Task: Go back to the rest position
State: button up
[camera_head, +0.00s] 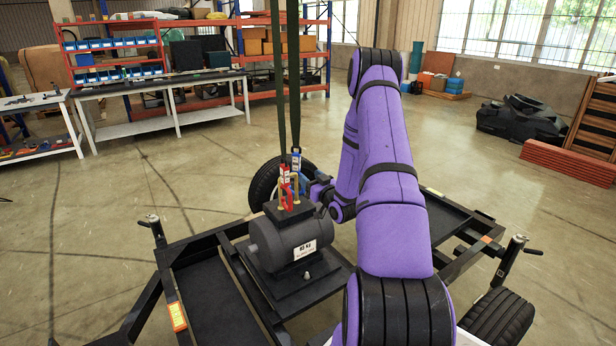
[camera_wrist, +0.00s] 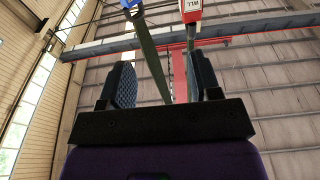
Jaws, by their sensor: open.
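My gripper (camera_wrist: 166,82) is open in the wrist view. Its two dark, textured fingers stand apart with a dark green strap (camera_wrist: 152,62) visible between and beyond them. In the head view my purple arm reaches forward, and its end is beside the top of a dark grey motor (camera_head: 286,241), near a red hook and a blue hook hung on two straps (camera_head: 286,90). Whether a finger touches a hook or strap cannot be told. A red labelled fitting (camera_wrist: 191,10) and a blue one (camera_wrist: 130,3) show at the top of the wrist view.
The motor sits on a black wheeled trailer frame (camera_head: 205,290) with tyres. White workbenches (camera_head: 165,92) and a red shelf stand at the back left. Red slats (camera_head: 568,162) and a black bulky object (camera_head: 520,118) lie at the right. The floor at left is clear.

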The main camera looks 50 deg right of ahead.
jog(key=v, duration=0.8)
jog(key=shift+s, duration=0.2)
jog(key=w+a+r+n+g, duration=0.1)
jog(key=w+a+r+g, duration=0.1)
jog(key=w+a+r, duration=0.3)
jog(key=w+a+r+n+g+y, duration=0.1)
jog(key=a+r+g, duration=0.1)
jog(key=r, duration=0.4)
jog(key=w+a+r+n+g, duration=0.1)
jog(key=w+a+r, duration=0.1)
jog(key=a+r, duration=0.3)
jog(key=s+a+r+g, duration=0.4)
jog(key=s+a+r, duration=0.2)
jog(key=a+r, duration=0.45)
jog(key=s+a+r+g+y, duration=0.2)
jog(key=s+a, duration=0.5)
jog(key=s, duration=0.5)
jog(key=s+a+r+g+y, duration=0.1)
jog(key=s+a+r+g, duration=0.2)
jog(key=s+a, duration=0.5)
jog(key=s, duration=0.4)
jog(key=shift+a+r+y, duration=0.25)
jog(key=shift+y, duration=0.15)
